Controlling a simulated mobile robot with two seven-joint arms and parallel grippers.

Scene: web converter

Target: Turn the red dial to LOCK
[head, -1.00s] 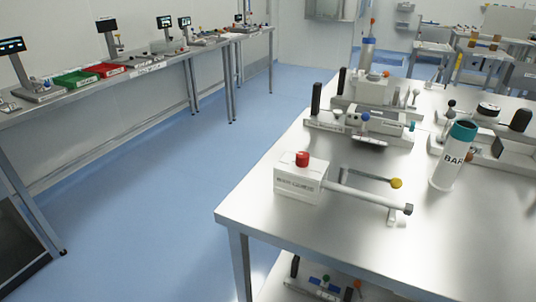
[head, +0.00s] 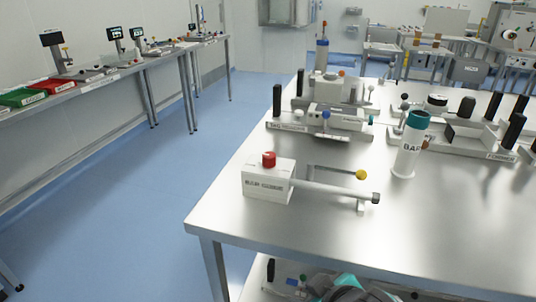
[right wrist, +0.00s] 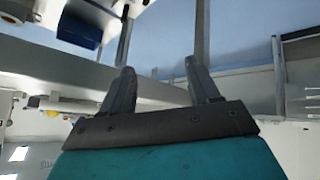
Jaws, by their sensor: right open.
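The red dial (head: 268,159) stands on top of a white box (head: 268,181) near the front left corner of the steel bench (head: 300,235). The box has a label on its front, too small to read surely. A grey rod (head: 335,191) and a lever with a yellow knob (head: 361,175) reach right from it. No LOCK mark can be read. My right gripper (right wrist: 160,66) is open and empty in the right wrist view, its two dark fingers apart. A teal and dark part of my arm shows at the bottom of the head view, below the bench edge. My left gripper is out of view.
A white cylinder with a teal cap (head: 409,145) stands upright right of the rod. Fixtures with black handles (head: 325,118) fill the bench behind. The bench top in front of the box is bare. A lower shelf holds small items (head: 288,281). Open blue floor (head: 120,210) lies left.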

